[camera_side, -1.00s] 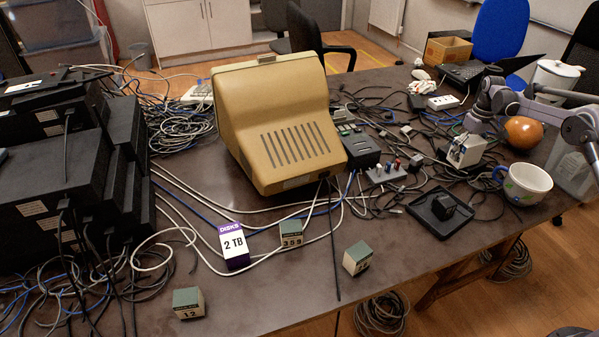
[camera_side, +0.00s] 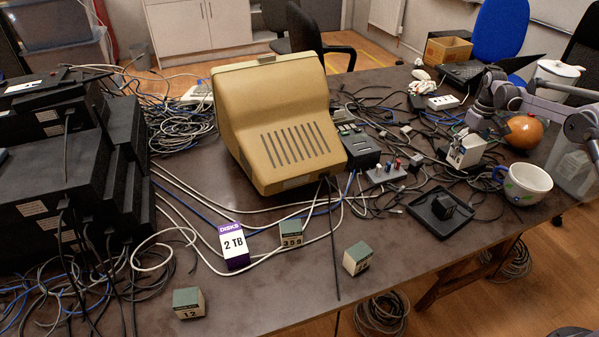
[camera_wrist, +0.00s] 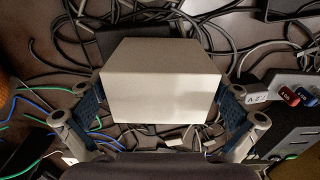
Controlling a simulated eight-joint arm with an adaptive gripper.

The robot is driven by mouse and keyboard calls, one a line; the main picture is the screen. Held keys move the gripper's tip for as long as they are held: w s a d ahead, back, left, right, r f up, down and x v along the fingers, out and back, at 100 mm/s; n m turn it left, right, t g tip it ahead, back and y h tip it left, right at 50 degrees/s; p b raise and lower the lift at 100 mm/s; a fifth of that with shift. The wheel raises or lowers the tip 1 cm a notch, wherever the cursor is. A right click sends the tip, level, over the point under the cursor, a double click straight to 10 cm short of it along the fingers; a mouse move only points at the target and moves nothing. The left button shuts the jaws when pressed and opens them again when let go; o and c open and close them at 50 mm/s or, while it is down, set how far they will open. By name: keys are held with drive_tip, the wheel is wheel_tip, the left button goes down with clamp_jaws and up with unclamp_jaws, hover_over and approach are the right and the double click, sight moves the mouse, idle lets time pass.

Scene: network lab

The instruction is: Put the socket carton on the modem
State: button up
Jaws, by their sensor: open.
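The white socket carton (camera_side: 466,152) stands on the table among cables at the right. In the wrist view the carton (camera_wrist: 160,88) fills the space between my fingers, its pale top and one side showing. My gripper (camera_side: 474,138) is open at the carton; in the wrist view its blue-padded fingers (camera_wrist: 160,118) lie on either side of it. Whether they touch it I cannot tell. A low black box (camera_side: 361,152) beside the beige monitor may be the modem; a dark box (camera_wrist: 292,145) also shows at the right of the wrist view.
A grey switch panel (camera_side: 386,172) with coloured knobs lies between black box and carton. A black tray (camera_side: 422,215), a white mug (camera_side: 527,184) and an orange round object (camera_side: 523,132) are near the carton. Loose cables surround it. The front middle of the table is clearer.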

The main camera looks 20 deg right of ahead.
wheel_tip(320, 180, up, 10)
drive_tip(key=shift+r, duration=0.25)
drive_tip(key=s+a+r+t, duration=0.2)
drive_tip(key=s+a+r, duration=0.2)
drive_tip(key=a+r, duration=0.4)
drive_tip(key=s+a+r+t, duration=0.1)
drive_tip(key=s+a+r, duration=0.4)
drive_tip(key=a, duration=0.4)
drive_tip(key=s+a+f+t, duration=0.2)
drive_tip(key=s+a, duration=0.4)
drive_tip(key=s, duration=0.4)
drive_tip(key=s+a+f+t, duration=0.2)
drive_tip(key=s+a+f, duration=0.2)
drive_tip(key=s+a, duration=0.3)
drive_tip(key=s, duration=0.2)
drive_tip(key=shift+s+f, duration=0.25)
drive_tip(key=shift+s, duration=0.15)
